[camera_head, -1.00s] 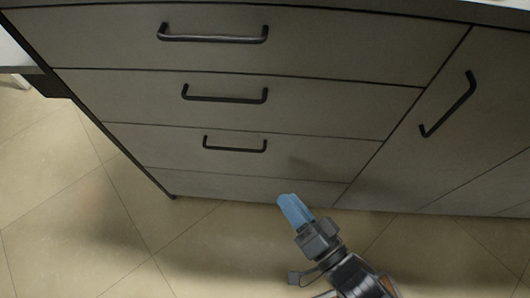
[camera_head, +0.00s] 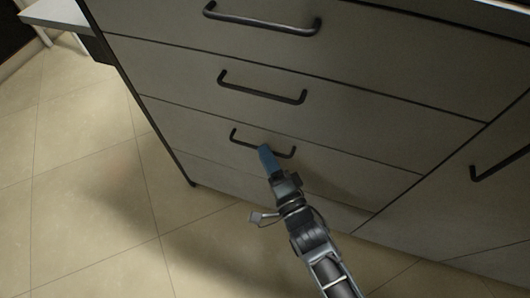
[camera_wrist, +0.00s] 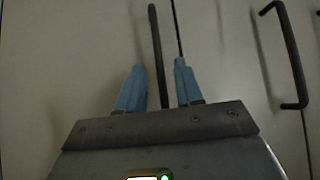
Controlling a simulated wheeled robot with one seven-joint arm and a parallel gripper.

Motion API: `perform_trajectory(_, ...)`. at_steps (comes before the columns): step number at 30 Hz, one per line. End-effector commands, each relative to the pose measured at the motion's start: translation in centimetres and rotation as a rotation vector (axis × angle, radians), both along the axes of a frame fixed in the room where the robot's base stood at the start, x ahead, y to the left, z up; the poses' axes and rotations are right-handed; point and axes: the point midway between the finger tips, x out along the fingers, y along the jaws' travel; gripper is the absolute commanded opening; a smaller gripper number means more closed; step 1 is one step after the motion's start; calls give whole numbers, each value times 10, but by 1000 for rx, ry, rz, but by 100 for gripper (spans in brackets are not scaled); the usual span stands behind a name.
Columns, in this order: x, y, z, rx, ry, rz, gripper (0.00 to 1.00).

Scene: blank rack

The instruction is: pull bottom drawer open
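The bottom drawer (camera_head: 330,168) is the lowest of three grey drawer fronts and looks flush with the cabinet. Its dark bar handle (camera_head: 242,138) runs across the front, with its middle partly covered by my gripper (camera_head: 267,155). In the wrist view the handle (camera_wrist: 156,45) stands between the two blue fingers of my gripper (camera_wrist: 158,80). The fingers are apart, with a gap on each side of the bar, so my gripper is open around the handle. Whether the fingertips touch the drawer front cannot be told.
The middle drawer's handle (camera_head: 262,88) and the top drawer's handle (camera_head: 262,20) are above; the middle one also shows at the wrist view's right (camera_wrist: 288,55). A cupboard door with a slanted handle (camera_head: 500,163) is at the right. The tiled floor (camera_head: 90,190) before the cabinet is clear.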

Motion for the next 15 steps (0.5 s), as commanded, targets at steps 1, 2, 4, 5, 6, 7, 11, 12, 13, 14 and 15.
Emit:
perform_trajectory(1, 5, 3, 0, 0, 0, 0, 36)
perform_trajectory(2, 8, 4, 0, 0, 0, 0, 36)
perform_trajectory(4, 11, 6, 1, -1, 1, 1, 36)
perform_trajectory(5, 12, 6, 1, -1, 1, 1, 36)
perform_trajectory(6, 13, 7, 1, -1, 2, 1, 36)
perform_trajectory(7, 14, 7, 1, -1, 2, 1, 36)
perform_trajectory(11, 14, 7, 2, -1, 2, 1, 36)
perform_trajectory(12, 14, 7, 2, -1, 2, 1, 36)
perform_trajectory(13, 14, 7, 2, -1, 2, 1, 36)
perform_trajectory(14, 14, 7, 2, -2, 1, 1, 36)
perform_trajectory(15, 14, 7, 2, -2, 1, 1, 32)
